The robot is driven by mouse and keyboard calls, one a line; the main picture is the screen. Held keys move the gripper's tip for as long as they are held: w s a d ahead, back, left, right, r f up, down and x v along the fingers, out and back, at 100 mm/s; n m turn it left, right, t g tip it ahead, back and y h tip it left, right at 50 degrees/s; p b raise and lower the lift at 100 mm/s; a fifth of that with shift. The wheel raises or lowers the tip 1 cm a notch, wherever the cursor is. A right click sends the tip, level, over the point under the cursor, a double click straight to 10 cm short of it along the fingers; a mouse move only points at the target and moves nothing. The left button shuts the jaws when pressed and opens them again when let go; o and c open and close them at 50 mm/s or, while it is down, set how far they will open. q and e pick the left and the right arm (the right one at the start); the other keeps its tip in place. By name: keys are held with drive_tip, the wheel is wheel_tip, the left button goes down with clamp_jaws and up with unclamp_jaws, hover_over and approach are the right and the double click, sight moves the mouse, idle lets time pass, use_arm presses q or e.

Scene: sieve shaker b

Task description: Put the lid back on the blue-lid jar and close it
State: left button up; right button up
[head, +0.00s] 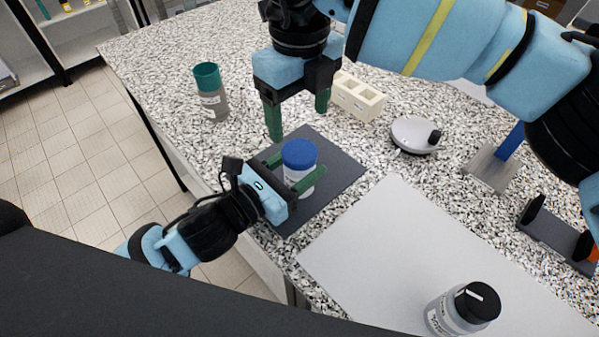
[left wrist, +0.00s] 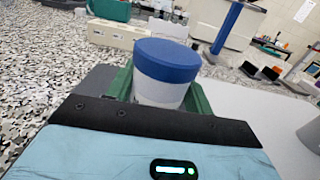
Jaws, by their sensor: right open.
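The blue-lid jar (head: 299,180) stands upright on a dark grey mat (head: 338,160). Its blue lid (head: 299,153) sits on top and looks level; I cannot tell whether it is screwed tight. In the left wrist view the lid (left wrist: 167,60) covers the white jar's mouth (left wrist: 158,92). My left gripper (head: 292,173) is low, with its green fingers on both sides of the jar body, shut on it below the lid. My right gripper (head: 298,122) is open and empty, pointing down, above and behind the jar, apart from the lid.
A cream rack (head: 356,96) and a round white device (head: 415,135) are behind and right. A black-lidded jar (head: 461,308) stands on the light grey sheet (head: 390,255), which is otherwise mostly clear.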

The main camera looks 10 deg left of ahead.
sight(300, 151)
use_arm(q)
clamp_jaws()
use_arm(e)
drive_tip(key=n, duration=1.3)
drive_tip(key=shift+n, duration=0.3)
drive_tip(key=n, duration=0.4)
drive_tip(key=shift+n, duration=0.3)
drive_tip(key=shift+f, duration=4)
drive_tip(key=shift+c, duration=0.3)
